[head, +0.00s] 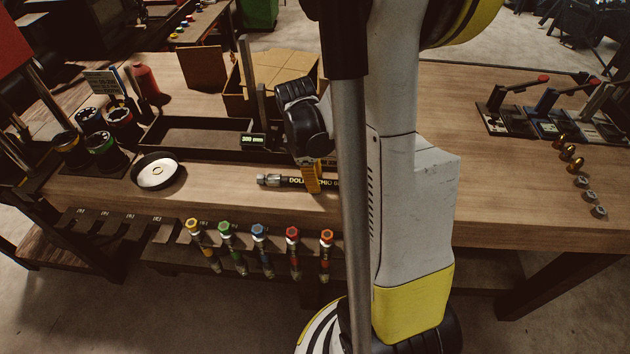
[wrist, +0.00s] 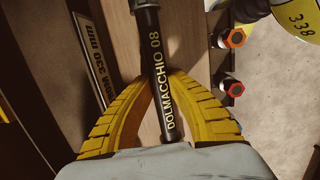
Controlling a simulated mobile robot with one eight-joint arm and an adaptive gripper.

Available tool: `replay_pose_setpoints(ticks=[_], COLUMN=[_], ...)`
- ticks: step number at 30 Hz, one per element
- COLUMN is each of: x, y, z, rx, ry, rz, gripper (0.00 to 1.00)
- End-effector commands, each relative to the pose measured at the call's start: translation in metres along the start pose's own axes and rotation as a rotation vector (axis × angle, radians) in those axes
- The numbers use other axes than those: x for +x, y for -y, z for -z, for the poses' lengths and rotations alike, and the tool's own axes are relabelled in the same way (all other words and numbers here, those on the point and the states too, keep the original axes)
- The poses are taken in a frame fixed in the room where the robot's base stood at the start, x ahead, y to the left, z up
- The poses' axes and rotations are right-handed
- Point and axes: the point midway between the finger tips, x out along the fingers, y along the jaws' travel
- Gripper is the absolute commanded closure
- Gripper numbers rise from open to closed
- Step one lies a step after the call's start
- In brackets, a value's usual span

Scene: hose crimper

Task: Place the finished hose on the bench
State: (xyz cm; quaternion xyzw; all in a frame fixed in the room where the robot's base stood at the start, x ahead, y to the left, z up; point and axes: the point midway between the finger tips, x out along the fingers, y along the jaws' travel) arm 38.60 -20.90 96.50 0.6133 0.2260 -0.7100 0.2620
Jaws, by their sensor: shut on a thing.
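The finished hose (head: 290,181) is black with yellow lettering and a metal fitting at its left end. It also shows in the wrist view (wrist: 153,55), running between my fingers. My gripper (head: 313,180) has yellow ribbed fingers shut on the hose, near the front edge of the wooden bench (head: 490,190). In the wrist view my gripper (wrist: 163,105) closes around the hose from both sides. The hose lies level at or just above the bench top; I cannot tell whether it touches. Its right end is hidden behind my arm.
A dark tray with a small display (head: 253,141) lies behind the hose. A round dish (head: 158,172) stands to the left. Several tools with coloured hex ends (head: 259,232) hang along the front edge. Lever devices (head: 545,115) and small fittings (head: 571,165) stand right. Bare bench lies right of my arm.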

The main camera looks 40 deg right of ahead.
Motion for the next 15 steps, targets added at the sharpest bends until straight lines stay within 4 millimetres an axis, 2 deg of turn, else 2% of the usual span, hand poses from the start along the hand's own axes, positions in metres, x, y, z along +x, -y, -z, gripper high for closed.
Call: replay_pose_setpoints(ticks=[1,2,3,4,15], x=[0.0030,0.0033,0.0024,0.0022,-0.0036], y=[-0.0001,-0.0001,-0.0001,-0.0001,0.0000], z=[0.0004,0.0005,0.0004,0.0003,-0.0006], rx=[0.000,0.000,0.000,0.000,0.000], ry=[0.000,0.000,0.000,0.000,0.000], rz=[0.000,0.000,0.000,0.000,0.000], gripper=[1.00,0.78,0.66,0.64,0.64])
